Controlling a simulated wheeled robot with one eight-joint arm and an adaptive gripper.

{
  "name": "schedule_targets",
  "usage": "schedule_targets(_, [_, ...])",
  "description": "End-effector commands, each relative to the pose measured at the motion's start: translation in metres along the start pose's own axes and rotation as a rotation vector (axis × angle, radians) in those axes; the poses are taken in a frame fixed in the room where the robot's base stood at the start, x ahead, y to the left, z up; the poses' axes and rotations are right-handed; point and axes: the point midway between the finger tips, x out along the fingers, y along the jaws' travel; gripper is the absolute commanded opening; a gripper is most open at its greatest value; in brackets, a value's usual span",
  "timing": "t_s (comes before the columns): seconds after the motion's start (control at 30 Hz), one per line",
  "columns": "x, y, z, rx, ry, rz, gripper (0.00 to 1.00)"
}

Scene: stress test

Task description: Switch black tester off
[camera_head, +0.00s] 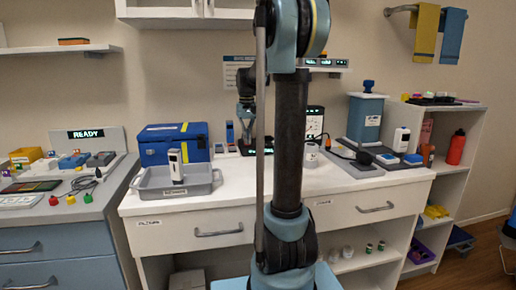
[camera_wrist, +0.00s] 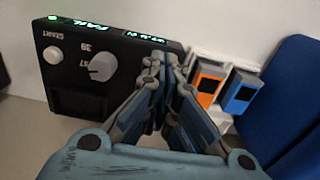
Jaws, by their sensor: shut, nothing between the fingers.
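The black tester (camera_wrist: 75,105) fills the left of the wrist view, tilted in the picture. It has a lit green light, a green display reading "FAIL", a white START button (camera_wrist: 53,55) and a grey knob (camera_wrist: 102,67). My gripper (camera_wrist: 168,62) is shut and empty. Its fingertips overlap the tester's right end in the picture; I cannot tell whether they touch it. In the head view my gripper (camera_head: 246,112) points down over the back of the white counter, and my arm hides most of the tester there.
An orange device (camera_wrist: 208,84) and a blue device (camera_wrist: 240,92) stand close to the right of the tester. A blue toolbox (camera_head: 172,145) lies beyond them. A grey tray (camera_head: 205,186) holding a white device sits at the counter's left front.

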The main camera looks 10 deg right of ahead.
Motion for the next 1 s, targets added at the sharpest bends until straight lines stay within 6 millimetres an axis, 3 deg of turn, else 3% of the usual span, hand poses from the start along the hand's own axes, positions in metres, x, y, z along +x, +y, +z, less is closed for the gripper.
schedule_targets(0.43, [0.003, 0.0, 0.0, 0.0, 0.0, 0.0, 0.0])
schedule_targets(1.0, [-0.033, 0.0, 0.0, 0.0, 0.0, 0.0, 0.0])
